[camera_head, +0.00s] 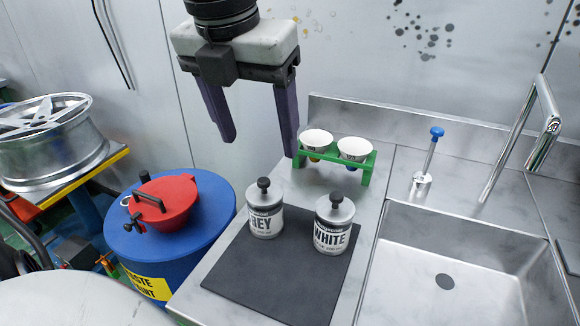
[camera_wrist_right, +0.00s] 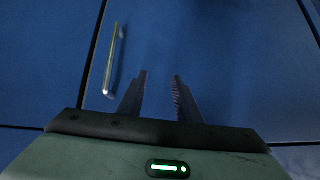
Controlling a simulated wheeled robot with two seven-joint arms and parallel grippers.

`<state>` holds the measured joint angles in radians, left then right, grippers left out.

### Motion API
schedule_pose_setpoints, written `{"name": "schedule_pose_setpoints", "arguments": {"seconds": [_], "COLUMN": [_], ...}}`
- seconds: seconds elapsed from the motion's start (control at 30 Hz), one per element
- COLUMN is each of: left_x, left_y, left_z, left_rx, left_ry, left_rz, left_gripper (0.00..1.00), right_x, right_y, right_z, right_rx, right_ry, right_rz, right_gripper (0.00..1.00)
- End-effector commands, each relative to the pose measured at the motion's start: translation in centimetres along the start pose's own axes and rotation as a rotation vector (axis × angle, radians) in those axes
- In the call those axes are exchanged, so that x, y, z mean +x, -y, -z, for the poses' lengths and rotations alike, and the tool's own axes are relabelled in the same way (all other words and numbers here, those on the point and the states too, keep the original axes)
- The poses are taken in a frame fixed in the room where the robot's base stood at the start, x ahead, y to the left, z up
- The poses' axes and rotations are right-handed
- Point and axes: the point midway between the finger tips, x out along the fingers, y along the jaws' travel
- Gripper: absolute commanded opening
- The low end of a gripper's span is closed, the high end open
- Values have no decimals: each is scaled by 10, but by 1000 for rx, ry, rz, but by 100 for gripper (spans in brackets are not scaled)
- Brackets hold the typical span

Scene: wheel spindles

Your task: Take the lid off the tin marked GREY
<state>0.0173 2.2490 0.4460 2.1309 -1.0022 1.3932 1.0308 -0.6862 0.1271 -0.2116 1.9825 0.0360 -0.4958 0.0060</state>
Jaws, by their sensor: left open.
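The tin marked GREY (camera_head: 266,220) stands upright on a dark mat (camera_head: 275,273), and its label shows partly, as "REY". Its grey lid (camera_head: 264,196) with a black knob sits on top. A similar tin marked WHITE (camera_head: 332,236) stands to its right, also lidded. My left gripper (camera_head: 260,148) is open and empty, its fingers pointing down, above and behind the GREY tin and apart from it. My right gripper (camera_wrist_right: 160,76) shows in the right wrist view with its fingers apart and nothing between them.
A green rack (camera_head: 338,158) with two white cups stands behind the tins. A sink (camera_head: 465,265) with a faucet (camera_head: 540,115) lies to the right. A blue waste drum (camera_head: 205,250) with a red funnel stands left. Blue cabinet fronts (camera_wrist_right: 220,50) face my right gripper.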

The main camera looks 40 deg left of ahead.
Motion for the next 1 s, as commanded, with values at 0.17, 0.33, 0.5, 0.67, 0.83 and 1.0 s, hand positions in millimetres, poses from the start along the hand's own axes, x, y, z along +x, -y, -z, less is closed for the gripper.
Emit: {"name": "schedule_pose_setpoints", "arguments": {"seconds": [0.17, 0.33, 0.5, 0.67, 0.83, 1.0], "left_x": [29, 43, 62, 86, 94, 94], "left_y": [0, 0, -1, -2, -1, -1], "left_z": [2, 2, 8, 11, 11, 10], "left_rx": [1, -1, 1, 0, 0, -1], "left_ry": [-4, -2, -6, -6, -2, -1], "left_rz": [1, 2, 2, 2, 3, 3], "left_gripper": [68, 68, 68, 68, 68, 68], "right_x": [1, 1, 1, 1, 1, 1], "right_y": [0, 1, 1, 0, 1, 0], "right_z": [-1, -1, 0, 0, 0, 0], "right_rx": [0, -1, -1, -1, -1, -1], "right_ry": [0, 0, -1, -1, -1, -1], "right_rz": [1, 1, 1, 1, 1, 1], "right_gripper": [31, 31, 31, 31, 31, 31]}}
